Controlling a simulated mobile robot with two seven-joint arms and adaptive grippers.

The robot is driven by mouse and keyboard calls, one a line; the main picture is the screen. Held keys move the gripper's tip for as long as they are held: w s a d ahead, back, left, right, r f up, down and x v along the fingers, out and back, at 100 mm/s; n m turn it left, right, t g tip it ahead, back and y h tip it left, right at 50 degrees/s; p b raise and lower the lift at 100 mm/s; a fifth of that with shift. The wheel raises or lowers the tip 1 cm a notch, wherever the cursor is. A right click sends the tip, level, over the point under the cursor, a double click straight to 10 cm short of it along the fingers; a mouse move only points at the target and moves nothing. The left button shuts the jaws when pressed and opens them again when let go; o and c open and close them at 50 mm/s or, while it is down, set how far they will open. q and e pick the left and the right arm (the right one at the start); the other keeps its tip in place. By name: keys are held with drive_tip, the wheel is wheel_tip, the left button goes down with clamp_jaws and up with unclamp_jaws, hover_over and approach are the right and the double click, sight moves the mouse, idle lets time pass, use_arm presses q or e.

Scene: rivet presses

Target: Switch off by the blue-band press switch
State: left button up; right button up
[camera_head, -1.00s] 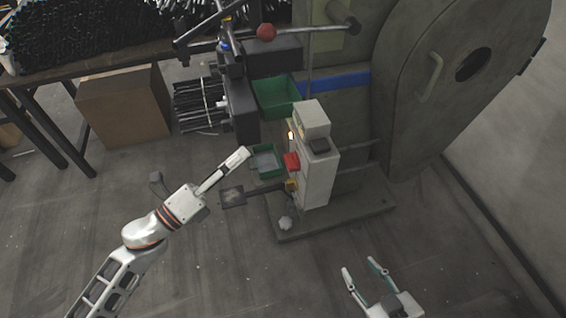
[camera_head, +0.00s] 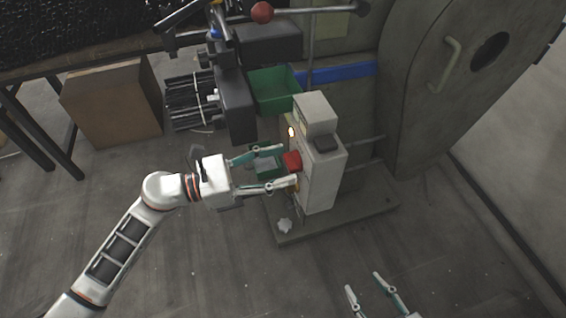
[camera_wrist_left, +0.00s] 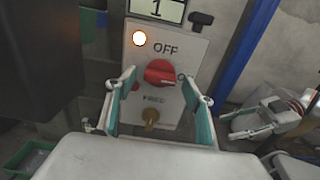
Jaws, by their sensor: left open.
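The red rotary switch (camera_head: 292,161) sits on the pale control box (camera_head: 322,178) of the press with the blue band (camera_head: 345,72). In the left wrist view, the red knob (camera_wrist_left: 160,73) is below the word OFF, its grip roughly horizontal. A label to its right is partly hidden. A lamp (camera_wrist_left: 139,38) above it is lit. My left gripper (camera_head: 288,165) is open in front of the switch; in the wrist view its fingers (camera_wrist_left: 160,80) stand either side of the knob. I cannot tell whether they touch it. My right gripper (camera_head: 363,281) is open and empty, low in the head view.
A brass-coloured knob (camera_wrist_left: 151,117) is below the red switch. A green bin (camera_head: 274,92) and a red ball handle (camera_head: 262,12) are above and left of the box. A cardboard box (camera_head: 112,105) stands at the left. The floor in front is clear.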

use_arm(q)
drive_tip(key=shift+w+d, duration=0.15)
drive_tip(key=shift+d, duration=0.4)
drive_tip(key=c, duration=1.1)
